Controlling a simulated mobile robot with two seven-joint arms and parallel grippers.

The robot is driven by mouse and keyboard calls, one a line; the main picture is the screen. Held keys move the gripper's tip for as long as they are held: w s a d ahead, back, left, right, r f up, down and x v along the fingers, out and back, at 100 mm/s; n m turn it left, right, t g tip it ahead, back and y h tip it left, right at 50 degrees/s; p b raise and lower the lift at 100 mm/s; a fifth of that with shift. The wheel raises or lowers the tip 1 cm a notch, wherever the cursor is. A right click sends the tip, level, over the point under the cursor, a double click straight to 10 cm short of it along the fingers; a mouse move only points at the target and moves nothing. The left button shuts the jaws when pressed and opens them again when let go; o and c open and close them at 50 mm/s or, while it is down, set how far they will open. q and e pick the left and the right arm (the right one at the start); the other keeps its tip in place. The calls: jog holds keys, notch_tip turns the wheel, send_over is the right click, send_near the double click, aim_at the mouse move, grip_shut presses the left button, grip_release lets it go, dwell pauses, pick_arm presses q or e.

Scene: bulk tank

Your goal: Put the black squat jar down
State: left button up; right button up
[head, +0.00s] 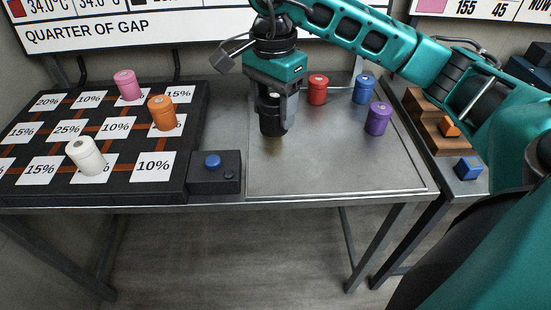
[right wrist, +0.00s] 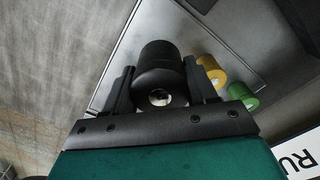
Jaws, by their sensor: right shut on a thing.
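The black squat jar (head: 271,122) is in my right gripper (head: 279,100), over the left part of the metal tray (head: 330,165) on the table. The jar looks upright in the head view. I cannot tell whether its base touches the tray. In the right wrist view the black jar (right wrist: 160,65) sits between the two fingers of my right gripper (right wrist: 158,88), which is shut on it. The fingers hide part of its sides. My left gripper is not in view.
Red (head: 318,89), blue (head: 365,89) and purple (head: 378,118) jars stand on the tray's right side. Yellow (right wrist: 212,70) and green (right wrist: 243,96) jars show in the wrist view. A button box (head: 215,172) and percentage board (head: 120,188) lie left. The tray's front is clear.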

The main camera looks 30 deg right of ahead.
notch_tip(320, 180, down, 9)
jog(key=shift+r, duration=0.15)
jog(key=shift+f+b, duration=0.35)
jog(key=shift+f, duration=1.65)
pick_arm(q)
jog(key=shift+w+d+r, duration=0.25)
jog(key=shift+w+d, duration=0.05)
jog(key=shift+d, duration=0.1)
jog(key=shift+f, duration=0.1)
pick_arm(e)
jog(key=shift+f, duration=0.2)
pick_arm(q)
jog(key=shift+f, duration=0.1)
pick_arm(e)
jog(key=o, duration=1.1)
jog(key=shift+r, duration=0.1)
jog(key=shift+r, duration=0.4)
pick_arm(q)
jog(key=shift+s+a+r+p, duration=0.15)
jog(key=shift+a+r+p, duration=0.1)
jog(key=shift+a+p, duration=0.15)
pick_arm(e)
notch_tip(320, 180, up, 12)
jog(key=shift+f, duration=0.25)
